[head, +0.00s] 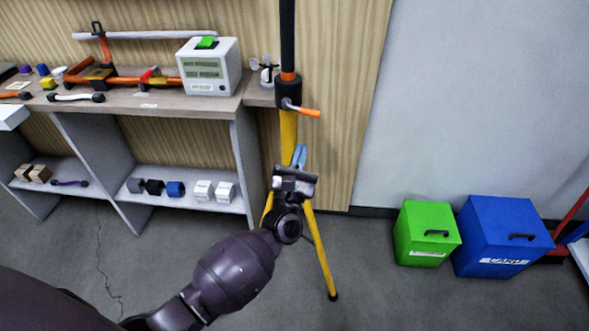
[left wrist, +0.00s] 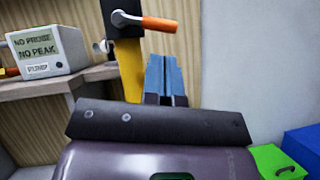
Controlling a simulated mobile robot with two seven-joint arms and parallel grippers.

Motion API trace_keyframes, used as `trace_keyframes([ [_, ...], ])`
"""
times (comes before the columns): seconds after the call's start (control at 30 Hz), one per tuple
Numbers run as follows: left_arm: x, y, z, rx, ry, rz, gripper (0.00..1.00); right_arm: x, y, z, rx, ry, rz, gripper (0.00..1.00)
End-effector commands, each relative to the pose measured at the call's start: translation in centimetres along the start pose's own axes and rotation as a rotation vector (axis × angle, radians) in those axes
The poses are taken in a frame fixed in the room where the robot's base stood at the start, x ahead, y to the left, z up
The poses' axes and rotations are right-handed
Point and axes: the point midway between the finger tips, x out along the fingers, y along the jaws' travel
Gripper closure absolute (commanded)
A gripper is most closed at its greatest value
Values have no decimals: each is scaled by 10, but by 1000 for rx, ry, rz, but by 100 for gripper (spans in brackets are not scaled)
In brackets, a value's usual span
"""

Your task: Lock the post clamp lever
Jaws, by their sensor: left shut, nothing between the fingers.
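The post clamp is a dark collar (head: 288,90) on an upright post with yellow tripod legs (head: 320,250). Its lever (head: 303,109) has an orange handle and sticks out to the right, tilted slightly down. In the left wrist view the lever (left wrist: 160,24) shows at the top, above the fingers. My left gripper (head: 299,153) has blue fingers, shut and empty. It is below the lever in the head view, apart from it, in front of the yellow legs. It also shows in the left wrist view (left wrist: 164,66). My right gripper is in neither view.
A workbench (head: 160,103) with a white display box (head: 209,85) stands left of the post. A green box (head: 425,240) and a blue box (head: 495,240) stand on the floor at right. Floor between the tripod and the boxes is clear.

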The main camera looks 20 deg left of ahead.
Motion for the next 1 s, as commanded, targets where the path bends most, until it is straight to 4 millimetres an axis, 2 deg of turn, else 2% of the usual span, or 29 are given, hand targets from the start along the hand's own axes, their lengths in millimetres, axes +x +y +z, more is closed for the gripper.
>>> trace_keyframes([
  [0.03, 12, 1, 2, -1, -4, 3, 100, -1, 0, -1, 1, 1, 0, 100],
  [0.2, 40, 1, 2, 0, -3, 2, 100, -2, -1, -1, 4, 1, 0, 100],
  [0.4, 62, 0, 1, 0, -1, 1, 100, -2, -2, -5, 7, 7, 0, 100],
  [0.6, 70, 0, 0, 0, 1, 0, 100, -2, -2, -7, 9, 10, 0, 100],
  [1.0, 69, -1, -1, -15, 2, 9, 100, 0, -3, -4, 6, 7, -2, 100],
])
